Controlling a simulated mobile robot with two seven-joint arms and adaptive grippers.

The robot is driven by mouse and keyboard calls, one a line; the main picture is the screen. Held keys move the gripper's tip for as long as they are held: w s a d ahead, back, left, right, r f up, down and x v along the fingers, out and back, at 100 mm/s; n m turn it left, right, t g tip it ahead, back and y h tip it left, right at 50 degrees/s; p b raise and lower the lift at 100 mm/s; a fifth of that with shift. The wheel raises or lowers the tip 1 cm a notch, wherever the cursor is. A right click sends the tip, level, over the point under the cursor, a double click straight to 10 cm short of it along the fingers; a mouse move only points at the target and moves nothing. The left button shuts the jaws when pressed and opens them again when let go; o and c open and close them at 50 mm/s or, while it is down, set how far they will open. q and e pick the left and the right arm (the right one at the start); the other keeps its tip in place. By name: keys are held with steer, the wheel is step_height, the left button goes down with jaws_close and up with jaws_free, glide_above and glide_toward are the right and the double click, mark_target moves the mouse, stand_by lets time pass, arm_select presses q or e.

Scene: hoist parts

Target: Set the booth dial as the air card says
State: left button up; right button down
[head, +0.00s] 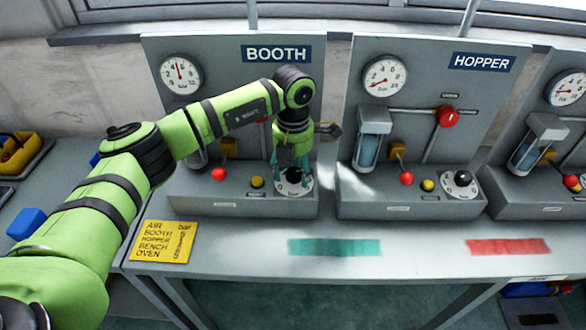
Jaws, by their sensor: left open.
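The booth panel (222,95) stands at the left with a blue BOOTH sign (276,54) and a round gauge (181,74). Its dial (293,188), a white disc with a black knob, sits low on the right of its base. My left gripper (293,178) points down over this dial, its teal fingers open on either side of the knob. I cannot tell whether they touch it. The yellow air card (164,242) lies on the bench front left; it lists booth, hopper, bench and oven, but its values are too small to read. My right gripper is not in view.
The hopper panel (425,90) stands to the right with its own dial (461,183), and a third panel (550,95) is cut off at the right edge. A green strip (334,247) and a red strip (508,247) mark the otherwise clear bench front.

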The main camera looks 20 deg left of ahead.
mark_target(293, 172)
arm_select(q)
step_height(293, 172, up, 12)
stand_by(0.4)
